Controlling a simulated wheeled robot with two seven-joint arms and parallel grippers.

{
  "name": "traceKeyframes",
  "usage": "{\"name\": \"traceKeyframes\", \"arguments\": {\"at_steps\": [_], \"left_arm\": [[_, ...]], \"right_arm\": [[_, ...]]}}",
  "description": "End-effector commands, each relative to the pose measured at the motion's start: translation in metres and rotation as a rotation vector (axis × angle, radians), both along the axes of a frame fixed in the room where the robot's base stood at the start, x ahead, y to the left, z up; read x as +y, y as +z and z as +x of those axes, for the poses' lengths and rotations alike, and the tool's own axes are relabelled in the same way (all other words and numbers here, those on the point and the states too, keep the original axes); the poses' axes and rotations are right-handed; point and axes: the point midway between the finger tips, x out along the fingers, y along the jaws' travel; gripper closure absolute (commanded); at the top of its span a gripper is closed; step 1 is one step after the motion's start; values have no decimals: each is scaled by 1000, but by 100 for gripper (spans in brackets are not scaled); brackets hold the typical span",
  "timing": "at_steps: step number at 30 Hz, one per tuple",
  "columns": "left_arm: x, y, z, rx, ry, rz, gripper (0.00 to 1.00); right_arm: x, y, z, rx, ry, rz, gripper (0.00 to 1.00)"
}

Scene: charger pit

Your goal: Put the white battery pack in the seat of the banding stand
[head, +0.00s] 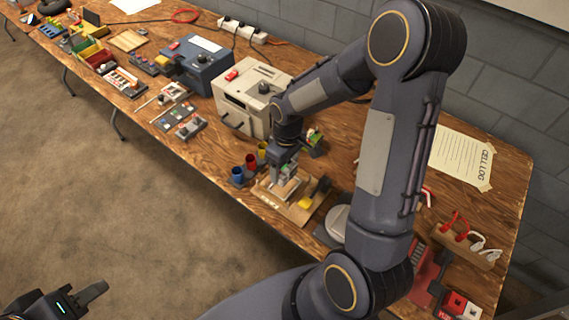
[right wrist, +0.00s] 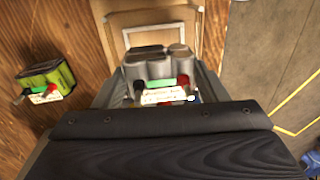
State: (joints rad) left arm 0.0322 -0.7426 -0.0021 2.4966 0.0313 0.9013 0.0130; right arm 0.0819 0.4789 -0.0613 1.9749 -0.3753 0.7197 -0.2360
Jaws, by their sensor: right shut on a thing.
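The white battery pack (right wrist: 160,72) shows in the right wrist view as pale grey-white cells with a green strip, a label and a black and a red terminal. My right gripper (head: 284,176) is shut on it, over the banding stand (head: 291,212), a wooden base with a yellow block and a dark block. In the right wrist view a pale square frame on the stand (right wrist: 120,22) lies beyond the pack. I cannot tell whether the pack touches the seat. My left gripper (head: 92,291) is at the lower left, off the bench; its jaw opening is unclear.
A green battery pack (right wrist: 48,79) lies on the bench to the left in the right wrist view. Blue, red and yellow cups (head: 250,162) stand left of the stand. A beige machine (head: 250,95) stands behind them. A grey round thing (head: 338,222) lies to the right.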

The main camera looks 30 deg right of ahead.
Motion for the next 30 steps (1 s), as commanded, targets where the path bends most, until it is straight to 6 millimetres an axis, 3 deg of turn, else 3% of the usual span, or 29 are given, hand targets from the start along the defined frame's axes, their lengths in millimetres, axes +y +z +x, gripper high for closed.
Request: {"name": "traceKeyframes", "arguments": {"at_steps": [30], "left_arm": [[0, -10, 0, 0, 0, 0, 64]], "right_arm": [[0, -12, 0, -1, 0, 0, 75]]}}
